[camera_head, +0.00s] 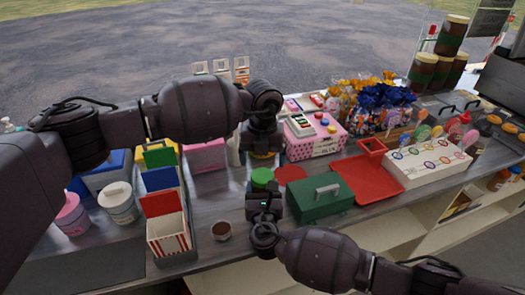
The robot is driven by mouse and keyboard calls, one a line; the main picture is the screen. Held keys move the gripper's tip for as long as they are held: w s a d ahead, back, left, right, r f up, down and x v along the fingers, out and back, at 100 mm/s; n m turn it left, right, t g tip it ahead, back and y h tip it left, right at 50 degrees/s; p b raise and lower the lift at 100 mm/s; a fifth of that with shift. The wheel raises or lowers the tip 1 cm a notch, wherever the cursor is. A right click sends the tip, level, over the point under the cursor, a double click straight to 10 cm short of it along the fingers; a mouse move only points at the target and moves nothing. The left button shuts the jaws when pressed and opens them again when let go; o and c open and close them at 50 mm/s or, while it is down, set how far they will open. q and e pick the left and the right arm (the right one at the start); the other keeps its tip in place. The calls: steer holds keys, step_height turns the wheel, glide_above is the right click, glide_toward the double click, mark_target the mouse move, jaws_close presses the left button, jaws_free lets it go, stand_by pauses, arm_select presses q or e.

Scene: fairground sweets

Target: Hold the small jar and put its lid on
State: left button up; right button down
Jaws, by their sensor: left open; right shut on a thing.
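A small round thing with a green top (262,176), which I take to be the small jar with its green lid, stands just beyond my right gripper. My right gripper (264,192) is shut on it from the near side and hides most of its body. I cannot tell how well the lid sits. My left gripper (263,157) is open and points down above and just behind the green top. Nothing shows between its fingers, whose tips are hard to make out.
A flat red disc (291,174) and a green box with a handle (320,200) are close on the right. Upright coloured boxes (163,205) and a red tray (368,180) flank the area.

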mark_target(262, 175)
arm_select(q)
step_height(262, 175, down, 6)
steer(key=shift+r, duration=0.15)
steer(key=shift+c, duration=0.2)
steer(key=c, duration=0.9)
steer(key=m, duration=0.4)
steer(key=shift+c, duration=0.2)
steer(key=m, duration=1.1)
steer(key=shift+m, duration=0.3)
steer(key=o, duration=1.1)
